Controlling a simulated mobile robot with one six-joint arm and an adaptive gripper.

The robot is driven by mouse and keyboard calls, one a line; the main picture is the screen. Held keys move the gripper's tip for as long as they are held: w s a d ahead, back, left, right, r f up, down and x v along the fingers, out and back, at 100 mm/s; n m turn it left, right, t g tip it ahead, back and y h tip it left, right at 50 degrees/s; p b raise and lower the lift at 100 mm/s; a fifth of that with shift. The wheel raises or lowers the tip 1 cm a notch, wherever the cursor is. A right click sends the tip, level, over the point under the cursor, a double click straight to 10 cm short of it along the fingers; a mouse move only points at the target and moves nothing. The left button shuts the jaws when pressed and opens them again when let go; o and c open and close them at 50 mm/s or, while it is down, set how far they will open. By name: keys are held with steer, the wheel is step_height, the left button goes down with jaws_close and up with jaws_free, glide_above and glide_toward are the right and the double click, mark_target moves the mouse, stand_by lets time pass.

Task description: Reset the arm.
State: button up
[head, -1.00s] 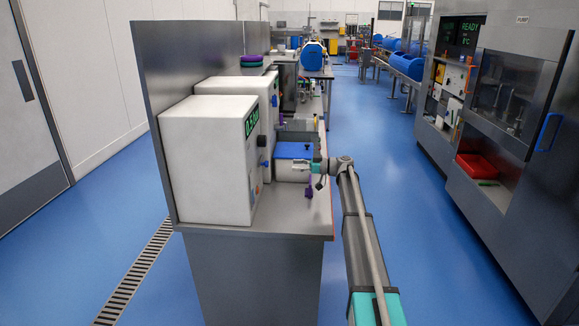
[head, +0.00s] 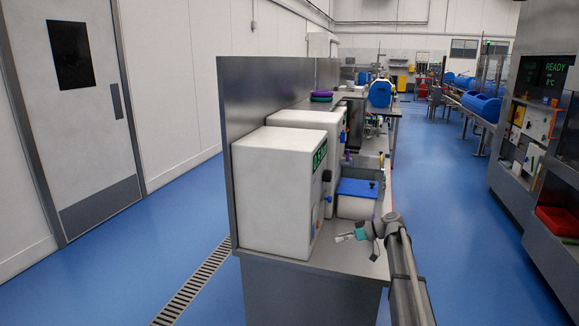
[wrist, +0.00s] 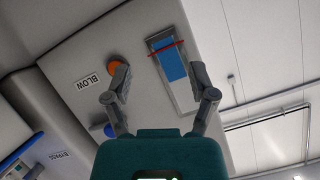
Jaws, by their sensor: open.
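My gripper (head: 345,237) is at the end of my arm on the right of the bench in the head view, near the front of the closest white machine (head: 280,190). In the wrist view my gripper (wrist: 160,88) has its two fingers spread, with nothing between them. A blue knob (wrist: 109,131) shows beside the left finger.
A white box with a blue lid (head: 357,192) stands on the grey bench (head: 347,262) beyond my gripper. A second white machine (head: 312,120) stands behind the first. A red tray (head: 558,221) sits in the cabinet at right. The blue aisle floor (head: 450,190) is clear.

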steer(key=s+a+f+m+g+h, duration=0.1)
steer(key=s+a+f+m+h, duration=0.15)
steer(key=s, duration=0.45)
steer(key=s+a+f+m+g+h, duration=0.1)
steer(key=s+f+h, duration=0.15)
steer(key=s, duration=0.45)
steer(key=s+a+f+m+h, duration=0.2)
steer(key=s+f, duration=0.2)
steer(key=s, duration=0.3)
steer(key=s+d+f+m+g+h, duration=0.1)
steer(key=s+d+m+h, duration=0.15)
steer(key=s, duration=0.45)
steer(key=s+d+f+m+h, duration=0.1)
steer(key=s+m+h, duration=0.2)
steer(key=s, duration=0.5)
step_height(320, 180, up, 13)
steer(key=p, duration=1.3)
steer(key=shift+w, duration=0.35)
steer(key=shift+a, duration=0.1)
steer(key=shift+c, duration=1.1)
